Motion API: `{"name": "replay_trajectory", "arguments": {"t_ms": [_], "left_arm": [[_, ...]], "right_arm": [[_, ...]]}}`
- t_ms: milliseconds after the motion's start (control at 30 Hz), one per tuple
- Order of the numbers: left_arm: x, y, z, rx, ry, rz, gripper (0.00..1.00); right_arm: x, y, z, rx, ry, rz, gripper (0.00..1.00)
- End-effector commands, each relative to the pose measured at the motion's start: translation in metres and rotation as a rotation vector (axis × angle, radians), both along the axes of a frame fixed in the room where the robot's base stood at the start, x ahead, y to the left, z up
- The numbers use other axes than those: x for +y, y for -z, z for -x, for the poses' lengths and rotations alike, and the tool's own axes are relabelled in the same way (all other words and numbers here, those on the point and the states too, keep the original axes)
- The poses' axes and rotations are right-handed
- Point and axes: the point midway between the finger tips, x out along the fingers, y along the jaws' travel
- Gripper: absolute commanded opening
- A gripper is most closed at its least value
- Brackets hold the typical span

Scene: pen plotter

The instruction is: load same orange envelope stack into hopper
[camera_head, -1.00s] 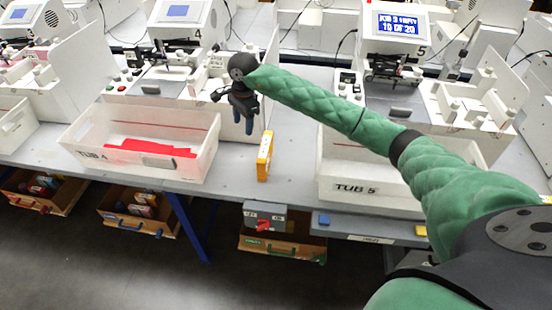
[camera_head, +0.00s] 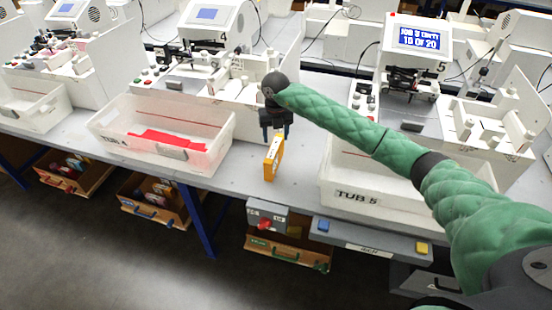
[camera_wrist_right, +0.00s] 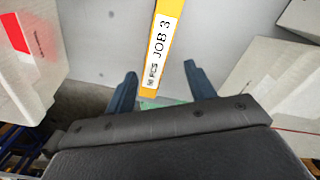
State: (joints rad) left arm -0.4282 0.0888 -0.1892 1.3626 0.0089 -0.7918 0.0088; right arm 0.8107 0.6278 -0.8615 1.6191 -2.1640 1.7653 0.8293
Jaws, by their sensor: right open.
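The orange envelope stack (camera_head: 272,160) stands upright on the bench between tub 4 and tub 5. In the right wrist view the stack (camera_wrist_right: 162,42) shows a white label reading "JOB 3". My right gripper (camera_head: 272,137) is open just above and behind the stack in the head view. In the right wrist view its two blue fingers (camera_wrist_right: 160,85) are apart, with the stack's labelled end between and beyond them. My left gripper is not in view.
Tub 4 (camera_head: 112,112), left of the stack, holds red envelopes (camera_head: 168,140). Tub 5 (camera_head: 325,182) is to the right, partly behind my arm. Machine 4 (camera_head: 205,50) stands behind tub 4. A grey switch box (camera_head: 267,214) hangs under the bench edge.

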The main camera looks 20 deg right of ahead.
Motion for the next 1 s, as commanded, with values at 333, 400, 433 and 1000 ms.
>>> {"name": "replay_trajectory", "arguments": {"t_ms": [333, 400, 433, 1000], "left_arm": [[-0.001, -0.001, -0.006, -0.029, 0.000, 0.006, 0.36], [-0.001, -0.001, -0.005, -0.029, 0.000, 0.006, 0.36], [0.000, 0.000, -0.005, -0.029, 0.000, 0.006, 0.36], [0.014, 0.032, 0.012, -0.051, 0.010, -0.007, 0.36]], "right_arm": [[0.000, 0.000, 0.000, -0.001, 0.437, 0.000, 0.55], [0.000, 0.000, 0.000, -0.001, 0.466, 0.000, 0.55], [0.000, 0.001, 0.000, -0.001, 0.473, 0.000, 0.55], [0.002, 0.034, -0.001, 0.001, 0.478, 0.000, 0.55]]}}
